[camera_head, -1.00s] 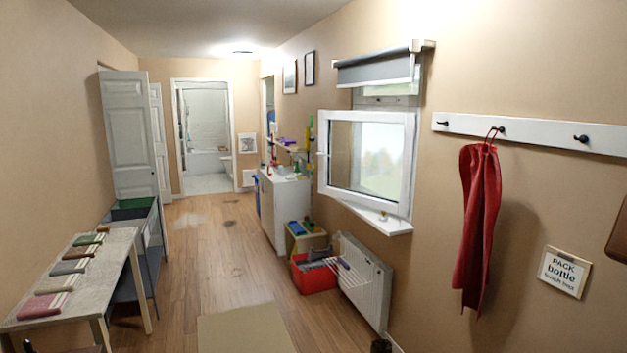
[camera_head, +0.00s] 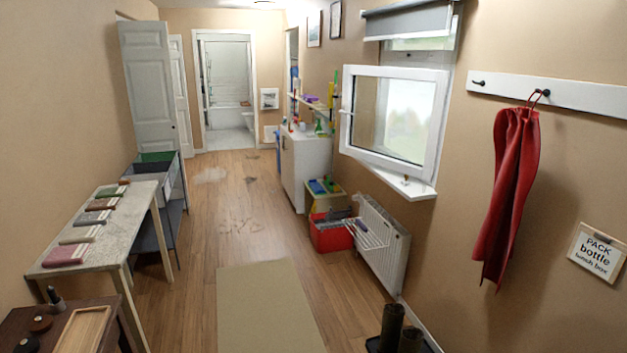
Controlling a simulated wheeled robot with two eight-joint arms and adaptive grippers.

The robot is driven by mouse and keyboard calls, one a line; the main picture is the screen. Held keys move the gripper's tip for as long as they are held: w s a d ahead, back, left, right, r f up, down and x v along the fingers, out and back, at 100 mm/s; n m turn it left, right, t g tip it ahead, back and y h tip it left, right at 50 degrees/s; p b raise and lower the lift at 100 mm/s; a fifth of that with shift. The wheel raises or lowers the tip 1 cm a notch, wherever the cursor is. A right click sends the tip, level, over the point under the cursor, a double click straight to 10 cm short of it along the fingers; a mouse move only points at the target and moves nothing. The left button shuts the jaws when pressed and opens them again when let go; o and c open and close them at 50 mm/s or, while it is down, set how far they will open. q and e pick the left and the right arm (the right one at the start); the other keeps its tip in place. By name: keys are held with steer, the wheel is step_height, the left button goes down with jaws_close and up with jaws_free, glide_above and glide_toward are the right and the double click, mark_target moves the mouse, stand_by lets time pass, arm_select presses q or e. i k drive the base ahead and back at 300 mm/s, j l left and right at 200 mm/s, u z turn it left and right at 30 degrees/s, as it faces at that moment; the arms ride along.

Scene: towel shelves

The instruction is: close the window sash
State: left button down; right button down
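The window sash (camera_head: 440,122) is a white-framed glass pane on the right wall. It stands open, swung into the room away from the window opening, with its handle (camera_head: 347,112) on the left edge. The white window sill (camera_head: 408,187) shows below it, and part of the window opening shows above and behind the sash. Neither of my grippers is in view.
A radiator (camera_head: 380,250) with a drying rack (camera_head: 366,234) is below the window. A red crate (camera_head: 331,236) stands beside it. A red cloth (camera_head: 508,190) hangs right of the window. Tables line the left. The floor mat (camera_head: 265,308) area is clear.

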mark_target(351, 72)
steer(key=i+j, duration=0.1)
steer(key=i, duration=2.5)
